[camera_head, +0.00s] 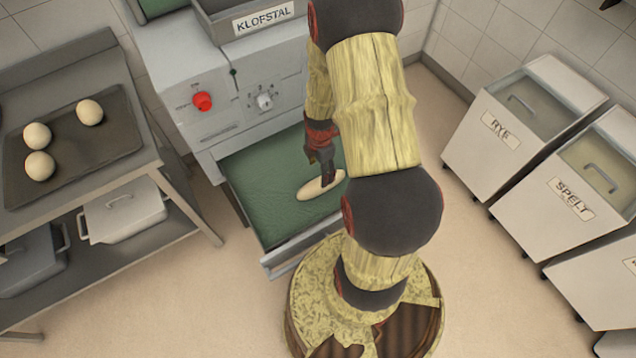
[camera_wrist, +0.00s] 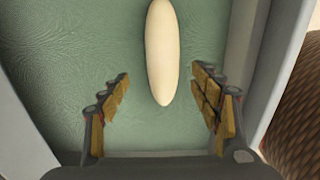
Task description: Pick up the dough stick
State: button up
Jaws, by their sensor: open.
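The dough stick (camera_head: 318,188) is a pale, smooth, elongated piece lying on the green surface (camera_head: 258,188) of the machine's pull-out tray. In the wrist view the dough stick (camera_wrist: 161,55) runs lengthwise away from me, its tapered near end between and slightly ahead of the fingertips. My gripper (camera_head: 326,178) is above the dough stick and hides part of it in the head view. In the wrist view my gripper (camera_wrist: 161,92) is open, with one finger on each side and clear gaps to the dough. Its far end is cut off by the frame there.
The tray's raised grey side wall (camera_wrist: 248,75) runs close by the right finger. The grey machine (camera_head: 212,75) with a red button stands behind. A dark tray (camera_head: 65,160) with three dough balls is on the left table. White bins (camera_head: 500,135) stand right.

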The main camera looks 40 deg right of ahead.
jog(key=f+b, duration=0.1)
jog(key=f, duration=0.1)
jog(key=f+b, duration=0.1)
jog(key=f, duration=0.2)
jog(key=f+b, duration=0.1)
jog(key=f, duration=0.1)
jog(key=shift+s+d+f, duration=0.2)
jog(key=shift+s+f, duration=0.05)
jog(key=shift+s, duration=0.05)
jog(key=shift+r, duration=0.1)
jog(key=c, duration=1.3)
jog(key=shift+c, duration=0.2)
